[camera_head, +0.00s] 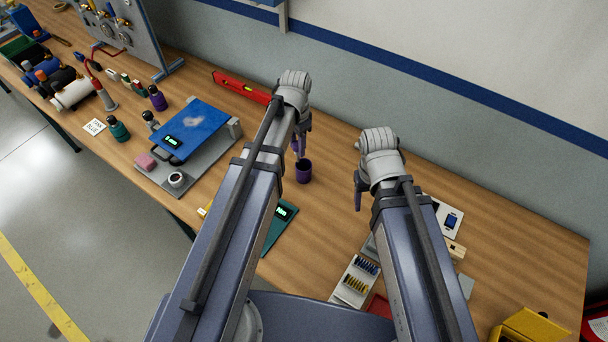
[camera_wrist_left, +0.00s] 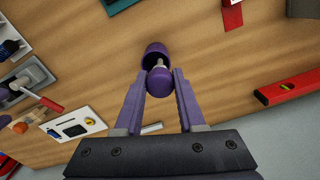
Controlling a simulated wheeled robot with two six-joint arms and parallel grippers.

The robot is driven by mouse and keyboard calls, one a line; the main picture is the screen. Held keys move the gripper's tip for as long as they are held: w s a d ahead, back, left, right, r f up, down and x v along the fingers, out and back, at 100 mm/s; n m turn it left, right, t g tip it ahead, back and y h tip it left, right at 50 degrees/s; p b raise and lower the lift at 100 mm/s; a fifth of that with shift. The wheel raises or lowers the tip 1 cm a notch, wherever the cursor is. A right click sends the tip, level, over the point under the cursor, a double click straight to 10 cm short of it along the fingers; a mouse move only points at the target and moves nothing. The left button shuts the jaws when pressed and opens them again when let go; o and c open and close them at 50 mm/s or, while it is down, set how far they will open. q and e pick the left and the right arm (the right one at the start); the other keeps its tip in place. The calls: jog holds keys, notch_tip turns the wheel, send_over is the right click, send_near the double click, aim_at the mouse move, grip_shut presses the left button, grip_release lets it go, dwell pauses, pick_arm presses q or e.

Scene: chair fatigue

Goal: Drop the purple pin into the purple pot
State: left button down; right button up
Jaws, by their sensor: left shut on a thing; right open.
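The purple pot (camera_head: 304,172) stands upright on the wooden bench, just below my left gripper (camera_head: 299,148) in the head view. In the left wrist view the pot (camera_wrist_left: 155,48) lies straight past the fingertips. My left gripper (camera_wrist_left: 160,78) is shut on the purple pin (camera_wrist_left: 159,82), whose round purple head sits between the fingers. A short pale metal shank points from the head toward the pot's mouth. Whether the shank's tip is inside the rim or above it, I cannot tell. My right gripper (camera_head: 358,190) is open and empty, right of the pot.
A blue plate on a grey base (camera_head: 190,130) lies left of the pot. A red spirit level (camera_head: 240,87) lies behind, near the wall. A white tray with small parts (camera_head: 357,280) and a yellow bin (camera_head: 530,326) are at the front right. The bench around the pot is clear.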

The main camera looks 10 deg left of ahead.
pick_arm(q)
notch_tip(320, 180, down, 3)
jog(key=shift+r+b, duration=0.2)
jog(key=shift+b, duration=0.65)
pick_arm(e)
notch_tip(320, 180, down, 2)
jog(key=shift+f, duration=0.2)
pick_arm(q)
jog(key=shift+r, duration=0.1)
jog(key=shift+c, duration=2.2)
grip_release()
jog(key=shift+r, duration=0.1)
pick_arm(e)
jog(key=shift+r, duration=0.1)
pick_arm(q)
notch_tip(320, 180, up, 8)
jog(key=p, duration=0.8)
jog(key=shift+f, duration=0.2)
pick_arm(e)
notch_tip(320, 180, up, 8)
jog(key=shift+f, duration=0.2)
